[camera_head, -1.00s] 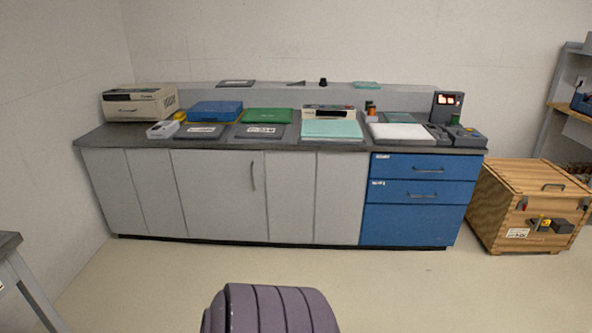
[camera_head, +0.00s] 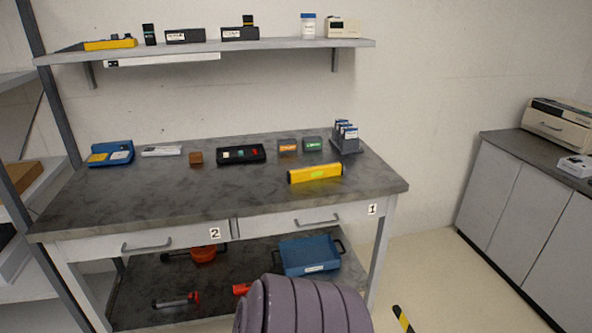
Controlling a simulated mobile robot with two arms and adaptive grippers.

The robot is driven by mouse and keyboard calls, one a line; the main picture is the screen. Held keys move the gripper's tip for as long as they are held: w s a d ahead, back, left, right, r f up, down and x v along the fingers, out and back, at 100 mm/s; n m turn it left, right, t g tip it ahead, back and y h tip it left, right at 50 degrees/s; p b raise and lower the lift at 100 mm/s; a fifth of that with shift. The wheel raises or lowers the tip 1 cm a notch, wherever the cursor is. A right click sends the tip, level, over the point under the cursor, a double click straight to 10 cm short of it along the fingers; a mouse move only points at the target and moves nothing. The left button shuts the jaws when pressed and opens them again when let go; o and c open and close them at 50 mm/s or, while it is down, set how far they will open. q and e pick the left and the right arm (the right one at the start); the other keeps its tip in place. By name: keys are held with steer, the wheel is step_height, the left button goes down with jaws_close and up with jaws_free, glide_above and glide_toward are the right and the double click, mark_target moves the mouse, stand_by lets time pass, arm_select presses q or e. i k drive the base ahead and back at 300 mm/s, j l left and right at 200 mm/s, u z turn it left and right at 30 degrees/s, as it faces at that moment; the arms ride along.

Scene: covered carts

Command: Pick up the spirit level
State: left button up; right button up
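A yellow bar with a green window, which looks like the spirit level (camera_head: 315,173), lies on the dark grey top of the workbench (camera_head: 150,200). Neither of my grippers shows in the head view. A ribbed purple-grey part of my own body fills the bottom middle and hides some of the lower shelf.
Small boxes, a black case (camera_head: 241,154) and a card holder (camera_head: 345,139) stand behind the level. A wall shelf (camera_head: 270,46) hangs above. A blue tray (camera_head: 308,256) and tools lie on the lower shelf. Open floor (camera_head: 440,280) lies to the right, before the grey cabinets (camera_head: 510,190).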

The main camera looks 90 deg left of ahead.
mark_target(328, 170)
steer(key=u, duration=2.6)
